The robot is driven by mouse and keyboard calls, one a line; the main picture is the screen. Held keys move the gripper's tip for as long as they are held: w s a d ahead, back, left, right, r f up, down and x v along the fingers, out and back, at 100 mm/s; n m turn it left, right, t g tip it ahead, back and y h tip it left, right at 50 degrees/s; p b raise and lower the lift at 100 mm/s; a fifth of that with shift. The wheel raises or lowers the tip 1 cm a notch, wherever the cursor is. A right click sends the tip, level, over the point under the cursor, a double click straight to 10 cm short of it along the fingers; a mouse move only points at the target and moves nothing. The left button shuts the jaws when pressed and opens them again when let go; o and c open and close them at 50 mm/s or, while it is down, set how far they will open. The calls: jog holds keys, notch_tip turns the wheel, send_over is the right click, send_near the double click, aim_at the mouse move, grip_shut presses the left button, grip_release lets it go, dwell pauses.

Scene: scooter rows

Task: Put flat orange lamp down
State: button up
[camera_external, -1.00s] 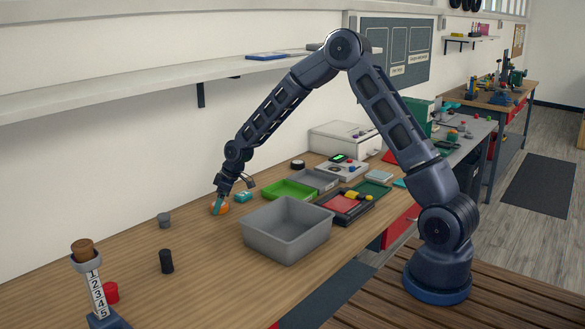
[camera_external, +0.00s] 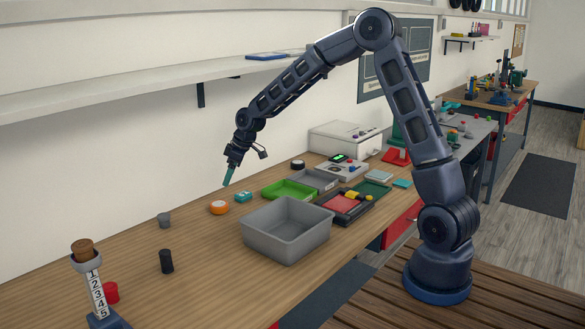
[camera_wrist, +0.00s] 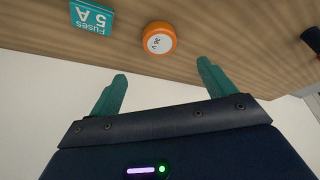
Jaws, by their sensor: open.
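The flat orange lamp (camera_external: 219,208) is a low orange disc with a pale top. It rests on the wooden workbench, left of the teal fuse box (camera_external: 243,197). In the wrist view the lamp (camera_wrist: 159,39) shows its white face with dark marks, beyond my fingertips and between them. The fuse box (camera_wrist: 92,18) shows there too, labelled "Fuses 5 A". My gripper (camera_external: 228,178) is above the bench, over and slightly right of the lamp in the external view, clear of it. Its teal fingers (camera_wrist: 163,72) are spread apart with nothing between them.
A grey bin (camera_external: 286,230) stands at the bench's front edge, right of the lamp. A green tray (camera_external: 290,191) lies behind it. A grey knob (camera_external: 164,220) and a black cylinder (camera_external: 166,261) stand to the left. Bare wood surrounds the lamp's front and left.

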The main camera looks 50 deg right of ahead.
jog(key=s+d+r+m+h, duration=0.1)
jog(key=s+d+r+m, duration=0.15)
jog(key=s+r, duration=0.8)
jog(key=s+d+r+m+h, duration=0.1)
jog(key=s+d+r, duration=0.45)
jog(key=s, duration=0.75)
jog(key=s+d+r+m, duration=0.1)
jog(key=s+m, duration=0.1)
jog(key=s, duration=1)
jog(key=s+d+r+m+t, duration=0.1)
jog(key=s+d+r+m, duration=0.1)
jog(key=s, duration=1.1)
jog(key=shift+r+h, duration=0.15)
jog(key=shift+h, duration=0.25)
